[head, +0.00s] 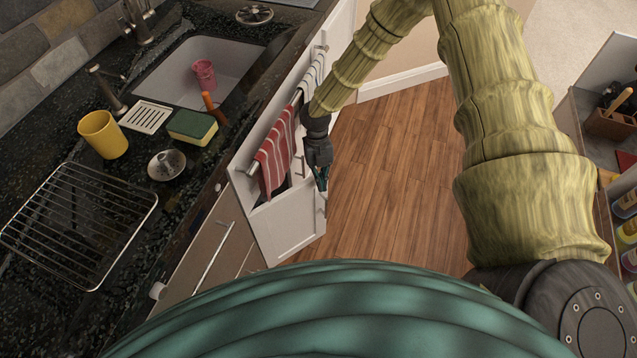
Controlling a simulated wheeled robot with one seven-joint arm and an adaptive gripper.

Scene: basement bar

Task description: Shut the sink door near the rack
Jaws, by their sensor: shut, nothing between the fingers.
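The white sink door (287,231) is below the counter's front edge, on the side nearer the wire rack (72,222). It seems to stand out from the cabinet front, but its exact angle is hard to tell. A red striped towel (273,160) hangs from a bar in front of it and hides part of it. My gripper (321,183) is shut and empty, pointing down beside the door's right side. I cannot tell whether it touches the door.
The sink (196,72) holds a red cup (204,75). A yellow cup (102,134), a sponge (192,126) and a drain strainer (166,165) sit on the dark counter. The wooden floor (395,150) is clear. Shelves with bottles (624,205) stand at the right.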

